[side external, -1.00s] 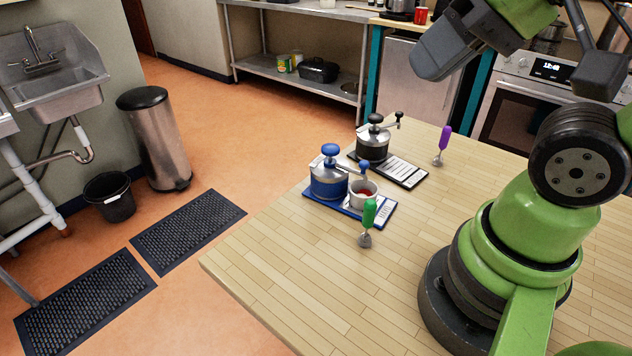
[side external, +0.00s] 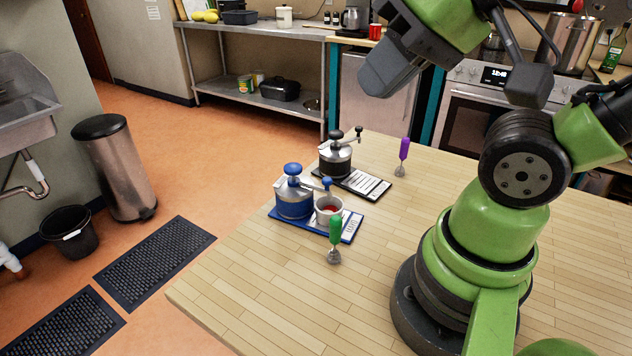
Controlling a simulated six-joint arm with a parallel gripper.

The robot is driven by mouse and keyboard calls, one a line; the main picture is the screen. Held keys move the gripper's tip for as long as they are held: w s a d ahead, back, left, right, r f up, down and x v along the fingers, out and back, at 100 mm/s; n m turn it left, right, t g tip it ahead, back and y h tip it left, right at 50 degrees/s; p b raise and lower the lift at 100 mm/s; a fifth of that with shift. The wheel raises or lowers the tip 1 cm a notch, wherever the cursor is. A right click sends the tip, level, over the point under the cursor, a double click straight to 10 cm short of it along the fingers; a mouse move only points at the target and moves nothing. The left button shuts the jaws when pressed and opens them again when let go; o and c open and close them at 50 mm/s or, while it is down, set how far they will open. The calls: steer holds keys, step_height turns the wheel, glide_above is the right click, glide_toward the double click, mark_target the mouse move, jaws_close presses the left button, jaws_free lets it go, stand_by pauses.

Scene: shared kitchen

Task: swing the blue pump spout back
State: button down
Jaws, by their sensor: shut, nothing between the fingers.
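The blue pump (side external: 294,203) stands on a blue board (side external: 350,228) on the wooden table, left of my base. Its spout (side external: 325,184) reaches right, its blue end over a small pale cup (side external: 329,211) with something red inside. Whether the end touches the cup is too small to tell. My gripper (side external: 372,84) is at the top of the side external view, grey, shut and empty. It is held high above the table, well clear of the pump.
A black pump (side external: 335,157) on a black board (side external: 366,184) stands just behind the blue one. A green-handled tool (side external: 335,236) stands close in front of the blue board. A purple-handled tool (side external: 403,153) stands at the back right. The table's front left (side external: 240,285) is clear.

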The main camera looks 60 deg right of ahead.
stand_by(0.3)
steer(key=c, duration=1.3)
jaws_free()
steer(key=shift+w, duration=0.2)
steer(key=shift+o, duration=1.4)
steer(key=w+g, duration=0.1)
steer(key=w+d, duration=0.1)
steer(key=w, duration=0.1)
steer(key=w+d+m+g, duration=0.1)
steer(key=shift+w+g+h, duration=0.15)
steer(key=shift+g+h, duration=0.15)
steer(key=m+g+y, duration=0.2)
steer(key=m+g, duration=0.2)
steer(key=g, duration=0.4)
glide_above(327, 178)
steer(key=w+d, duration=0.3)
step_height(327, 178, down, 14)
steer(key=r, duration=0.1)
steer(key=x, duration=0.9)
steer(key=shift+f, duration=0.45)
jaws_close()
